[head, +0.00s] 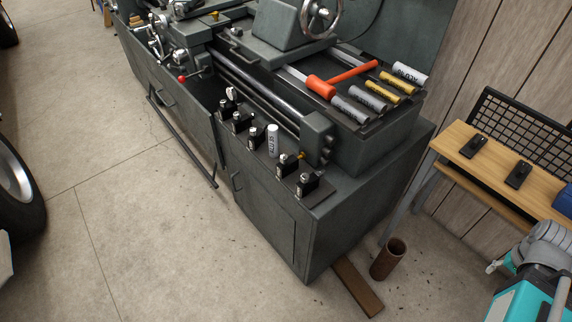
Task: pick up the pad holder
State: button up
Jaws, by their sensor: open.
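I cannot tell for certain which thing is the pad holder. Several small black holders with metal tops stand in a row on the front ledge of the grey lathe (268,205); one is the black holder (240,122) and another is the black holder at the near end (306,184). Two small dark objects, a dark object (475,146) and a second dark object (519,174), lie apart on the wooden bench (455,139) at the right. My gripper is not clearly visible in the head view.
An orange hammer (321,87) and several labelled cylinders lie on the lathe's top tray. A white cylinder (272,141) stands among the black holders. A rusty pipe (388,259) stands on the floor beside a brown bar (357,287). The floor (150,240) left of the lathe is open.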

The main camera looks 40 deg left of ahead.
aim_at(287, 166)
jog(key=u, duration=0.05)
jog(key=k, duration=0.85)
jog(key=u, duration=0.5)
jog(key=i, duration=0.5)
